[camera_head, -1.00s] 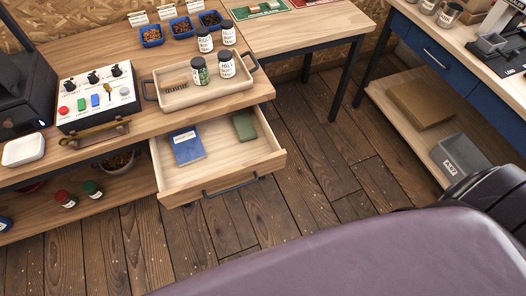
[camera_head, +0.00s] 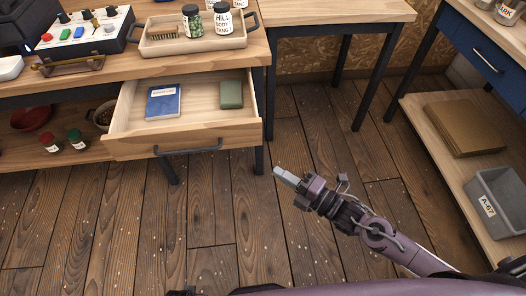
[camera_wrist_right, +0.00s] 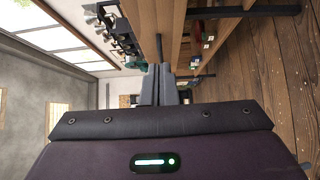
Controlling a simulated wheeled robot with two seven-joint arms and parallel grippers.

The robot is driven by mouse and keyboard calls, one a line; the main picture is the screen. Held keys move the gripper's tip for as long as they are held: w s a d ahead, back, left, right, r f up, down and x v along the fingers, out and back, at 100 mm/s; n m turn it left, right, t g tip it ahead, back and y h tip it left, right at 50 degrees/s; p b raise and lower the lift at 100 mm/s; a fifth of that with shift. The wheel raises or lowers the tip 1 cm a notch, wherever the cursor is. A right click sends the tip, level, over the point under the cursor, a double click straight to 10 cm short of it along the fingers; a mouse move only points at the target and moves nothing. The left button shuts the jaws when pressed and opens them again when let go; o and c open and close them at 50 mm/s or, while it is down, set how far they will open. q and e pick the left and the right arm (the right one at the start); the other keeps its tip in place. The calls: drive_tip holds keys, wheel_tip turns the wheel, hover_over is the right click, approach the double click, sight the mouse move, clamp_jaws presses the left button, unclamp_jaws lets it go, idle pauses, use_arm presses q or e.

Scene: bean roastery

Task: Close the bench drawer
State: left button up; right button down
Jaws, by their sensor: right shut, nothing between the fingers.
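The bench drawer (camera_head: 135,143) stands pulled out from under the wooden bench in the head view. Its dark bar handle (camera_head: 188,149) is on the front panel. A blue notebook (camera_head: 163,101) and a green book (camera_head: 231,95) lie inside it. My right gripper (camera_head: 279,172) is shut and empty. It shows to the right of the drawer front and apart from it, above the floor. In the right wrist view the gripper's fingers (camera_wrist_right: 159,85) are together, with the bench side beyond. My left gripper is not in view.
A tray (camera_head: 192,46) with jars stands on the bench above the drawer. A lower shelf (camera_head: 45,150) holds small jars and bowls. On the right, a blue-drawer bench has a shelf with a cardboard box (camera_head: 466,126) and a grey bin (camera_head: 500,198). The floor before the drawer is clear.

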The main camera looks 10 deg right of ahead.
approach(241, 138)
drive_tip(key=a, duration=0.4)
drive_tip(key=w, duration=0.3)
drive_tip(key=shift+a+r, duration=0.15)
drive_tip(key=shift+w, duration=0.55)
drive_tip(key=shift+w, duration=0.15)
